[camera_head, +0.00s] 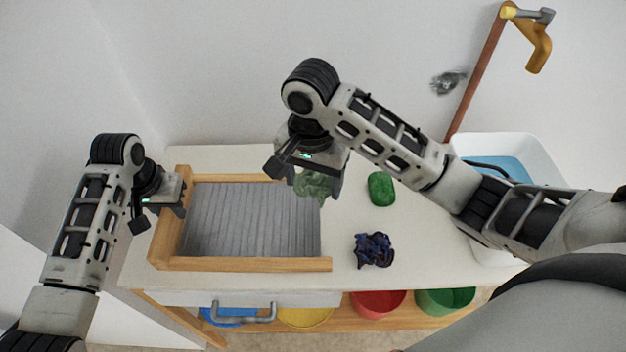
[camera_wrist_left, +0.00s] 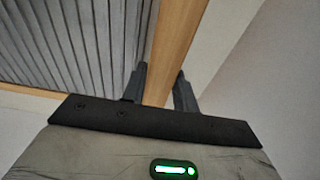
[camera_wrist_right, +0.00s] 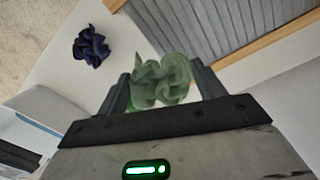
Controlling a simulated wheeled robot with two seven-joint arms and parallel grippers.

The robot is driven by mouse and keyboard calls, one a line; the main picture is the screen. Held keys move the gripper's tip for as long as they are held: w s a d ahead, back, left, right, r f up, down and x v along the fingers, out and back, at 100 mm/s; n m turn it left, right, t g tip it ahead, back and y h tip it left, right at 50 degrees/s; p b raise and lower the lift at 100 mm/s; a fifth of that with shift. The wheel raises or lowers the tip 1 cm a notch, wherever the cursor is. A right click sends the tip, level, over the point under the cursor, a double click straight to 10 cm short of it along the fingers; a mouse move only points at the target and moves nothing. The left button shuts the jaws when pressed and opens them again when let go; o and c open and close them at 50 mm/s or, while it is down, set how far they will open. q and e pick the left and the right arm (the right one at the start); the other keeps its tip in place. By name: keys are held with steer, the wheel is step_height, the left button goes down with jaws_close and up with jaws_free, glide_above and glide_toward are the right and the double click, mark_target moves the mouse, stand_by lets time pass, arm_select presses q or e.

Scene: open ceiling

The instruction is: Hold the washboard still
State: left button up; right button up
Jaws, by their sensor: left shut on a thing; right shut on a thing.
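The washboard has a grey ribbed face (camera_head: 250,222) in a wooden frame and lies flat on the white counter. My left gripper (camera_head: 158,212) is shut on the frame's left rail; the left wrist view shows the wooden rail (camera_wrist_left: 172,55) between its fingers (camera_wrist_left: 160,85). My right gripper (camera_head: 305,180) is above the far right part of the washboard. It is shut on a crumpled pale green cloth (camera_wrist_right: 160,80), which also shows in the head view (camera_head: 314,186). The right gripper and arm hide the washboard's far right corner.
A green soap-like block (camera_head: 381,188) and a crumpled dark blue cloth (camera_head: 374,250) lie on the counter (camera_head: 345,225) to the right. A white basin (camera_head: 540,160) with blue inside is further right. Coloured bins, one red (camera_head: 378,303), stand below the counter.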

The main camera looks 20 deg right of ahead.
arm_select(q)
steer(key=o, duration=0.9)
steer(key=r, duration=0.4)
steer(key=s+r, duration=0.1)
steer(key=r, duration=0.7)
steer(key=shift+s+a, duration=0.2)
steer(key=shift+a, duration=0.1)
